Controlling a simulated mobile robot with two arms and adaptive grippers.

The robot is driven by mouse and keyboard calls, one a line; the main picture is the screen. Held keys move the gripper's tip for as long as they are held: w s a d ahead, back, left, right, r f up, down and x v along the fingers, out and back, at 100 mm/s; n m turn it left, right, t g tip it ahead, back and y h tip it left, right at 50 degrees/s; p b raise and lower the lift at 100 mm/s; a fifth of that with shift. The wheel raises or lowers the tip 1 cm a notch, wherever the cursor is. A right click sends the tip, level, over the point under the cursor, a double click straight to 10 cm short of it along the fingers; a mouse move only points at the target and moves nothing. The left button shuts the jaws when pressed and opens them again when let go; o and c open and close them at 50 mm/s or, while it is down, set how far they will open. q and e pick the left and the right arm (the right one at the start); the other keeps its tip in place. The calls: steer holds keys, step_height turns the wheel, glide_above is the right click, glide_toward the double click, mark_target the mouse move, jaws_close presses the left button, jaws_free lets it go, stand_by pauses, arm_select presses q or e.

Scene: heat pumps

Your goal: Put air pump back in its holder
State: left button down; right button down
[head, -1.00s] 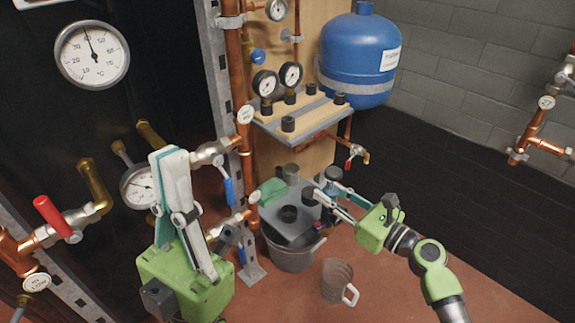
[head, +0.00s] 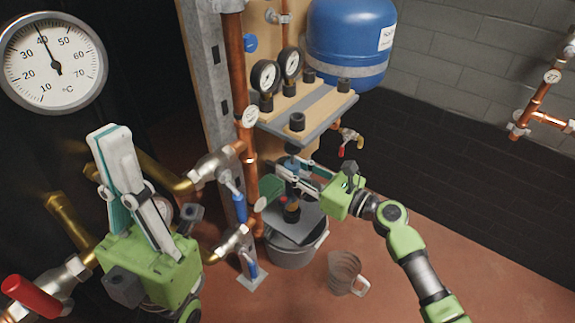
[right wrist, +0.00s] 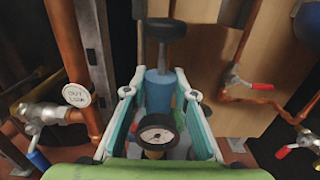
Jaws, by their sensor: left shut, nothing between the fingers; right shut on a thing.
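The air pump appears as a blue cylinder with a black top and a dial gauge low on its near side. In the right wrist view, the air pump (right wrist: 158,87) stands between the fingers of my right gripper (right wrist: 160,92), with the dial (right wrist: 157,134) facing the camera. In the head view, my right gripper (head: 290,172) is shut on it, below the shelf and above a grey plate. The pump's lower end is hard to make out. Which part is its holder I cannot tell. My left gripper (head: 112,132) is shut and empty, pointing up at the left.
The wooden shelf (head: 345,110) carries gauges and black caps. The grey plate (head: 310,232) with a black ring rests over a bucket (head: 290,256). A clear jug (head: 344,272) stands on the floor. Copper pipes and valves (head: 240,200) run close on the left; a blue tank (head: 345,45) hangs behind.

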steer(key=shift+f+b, duration=0.5)
steer(key=shift+f, duration=0.05)
steer(key=shift+r, duration=0.15)
steer(key=shift+r+p, duration=0.2)
steer(key=shift+p, duration=0.45)
steer(key=shift+f+b, duration=0.65)
steer(key=shift+f, duration=1.35)
stand_by(1.9)
steer(key=c, duration=1.6)
jaws_free()
steer(key=shift+c, duration=0.2)
steer(key=shift+o, duration=0.3)
